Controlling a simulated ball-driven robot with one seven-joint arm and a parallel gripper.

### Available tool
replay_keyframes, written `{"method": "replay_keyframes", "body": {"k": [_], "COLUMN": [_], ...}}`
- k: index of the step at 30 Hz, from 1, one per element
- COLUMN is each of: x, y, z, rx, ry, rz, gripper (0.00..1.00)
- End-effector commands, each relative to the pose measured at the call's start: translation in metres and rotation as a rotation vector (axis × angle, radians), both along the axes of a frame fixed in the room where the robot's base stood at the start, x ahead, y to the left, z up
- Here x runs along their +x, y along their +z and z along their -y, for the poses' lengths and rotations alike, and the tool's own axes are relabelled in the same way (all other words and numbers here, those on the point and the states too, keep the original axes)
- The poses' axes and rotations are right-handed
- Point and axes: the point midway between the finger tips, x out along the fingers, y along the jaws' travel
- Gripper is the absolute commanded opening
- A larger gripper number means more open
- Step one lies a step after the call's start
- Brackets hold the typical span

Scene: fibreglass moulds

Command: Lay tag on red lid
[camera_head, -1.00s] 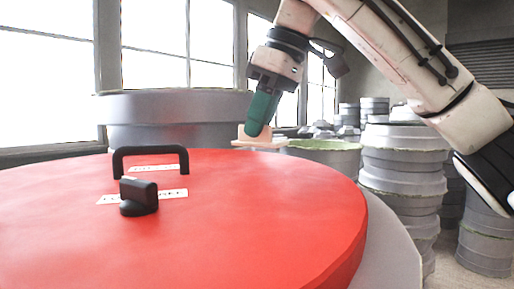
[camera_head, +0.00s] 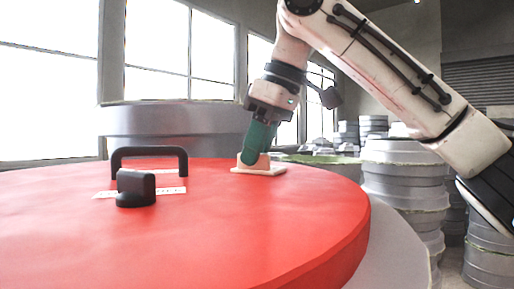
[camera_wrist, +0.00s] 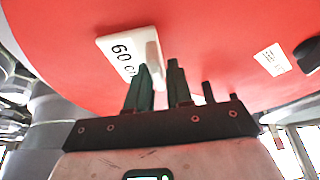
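The tag (camera_head: 272,170) is a pale, flat plate with an upright tab. It is at the far right part of the red lid's top (camera_head: 250,220), flat and on or just above the surface; I cannot tell whether it touches. My gripper (camera_head: 254,158) points down at the tag with green fingers. In the wrist view its fingers (camera_wrist: 158,72) stand on either side of the tab and appear shut on it. The plate's underside is hidden.
The lid bears a black arched handle (camera_head: 150,155), a black knob (camera_head: 136,188) and white labels (camera_head: 172,190) at the left. A grey round mould (camera_head: 170,120) stands behind. Stacked grey moulds (camera_head: 403,175) stand at the right. The lid's front and middle are clear.

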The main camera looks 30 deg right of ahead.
Motion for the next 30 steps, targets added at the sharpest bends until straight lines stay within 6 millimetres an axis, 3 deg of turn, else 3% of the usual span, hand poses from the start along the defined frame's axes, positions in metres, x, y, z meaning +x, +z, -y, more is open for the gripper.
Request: {"method": "replay_keyframes", "body": {"k": [5, 16, 30], "x": [0.0, -0.001, -0.029], "y": [0.0, 0.009, 0.093], "z": [0.0, 0.002, 0.023], "rx": [0.0, 0.0, -0.002], "ry": [-0.001, -0.001, -0.005], "rz": [-0.001, 0.001, 0.001], "gripper": [0.37, 0.37, 0.37]}}
